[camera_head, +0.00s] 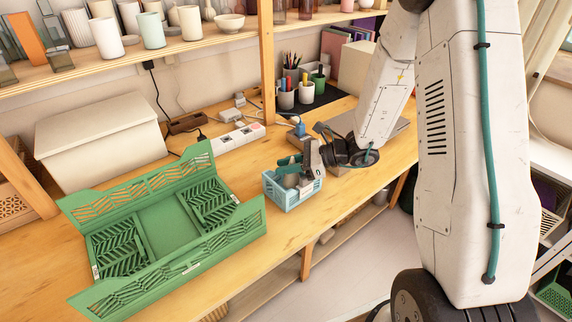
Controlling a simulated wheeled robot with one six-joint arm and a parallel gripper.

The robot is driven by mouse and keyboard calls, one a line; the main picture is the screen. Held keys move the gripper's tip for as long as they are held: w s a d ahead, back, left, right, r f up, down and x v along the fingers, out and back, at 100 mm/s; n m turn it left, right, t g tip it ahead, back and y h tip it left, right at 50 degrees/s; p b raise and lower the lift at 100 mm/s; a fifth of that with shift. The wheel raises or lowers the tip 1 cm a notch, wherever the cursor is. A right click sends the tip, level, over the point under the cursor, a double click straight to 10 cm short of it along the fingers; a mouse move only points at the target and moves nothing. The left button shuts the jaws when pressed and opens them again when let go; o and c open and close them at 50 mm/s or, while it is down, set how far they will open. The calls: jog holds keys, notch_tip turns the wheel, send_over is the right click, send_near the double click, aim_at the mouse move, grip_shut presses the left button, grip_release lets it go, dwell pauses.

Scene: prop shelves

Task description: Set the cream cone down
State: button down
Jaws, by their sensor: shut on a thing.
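My gripper (302,176) reaches down from the right over a small light-blue basket (291,201) on the wooden bench. Its jaws are shut on a small pale thing (290,181), taken to be the cream cone. The fingers and the basket wall hide most of it, so its shape is unclear. I cannot tell whether it touches the basket floor.
A large green slatted crate (190,268) stands left of the basket. A power strip (238,138), pen cups (286,99) and a cream box (98,137) are behind. A shelf of cups (106,38) hangs above. Bare bench lies in front of the basket.

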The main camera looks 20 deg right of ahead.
jog(key=shift+s+f, duration=0.1)
jog(key=shift+f, duration=0.35)
jog(key=c, duration=1.3)
grip_release()
jog(key=shift+f, duration=0.1)
jog(key=shift+o, duration=0.2)
jog(key=shift+s, duration=0.1)
